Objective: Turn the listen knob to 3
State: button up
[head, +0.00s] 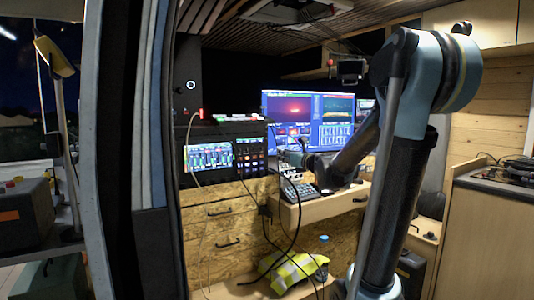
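My arm reaches in from the right, and its end with my gripper (318,166) is low over the desk, in front of the monitors. The gripper looks small and dark here, and I cannot tell whether its fingers are open or touching anything. A small console with keys (299,191) sits on the desk's left end, just below and left of the gripper. Small upright controls (290,171) show behind it. I cannot pick out the listen knob or its markings; it is too small to tell or hidden.
A black equipment rack (225,153) with lit screens stands left of the desk (325,207) on a wooden drawer cabinet (222,217). Lit monitors (308,118) stand behind. Cables (270,232) hang in front. A yellow vest (292,270) lies below. The door frame (140,150) edges the left.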

aim_at(263, 149)
jog(key=x, duration=1.6)
jog(key=shift+w+a, duration=0.15)
jog(key=shift+a, duration=0.05)
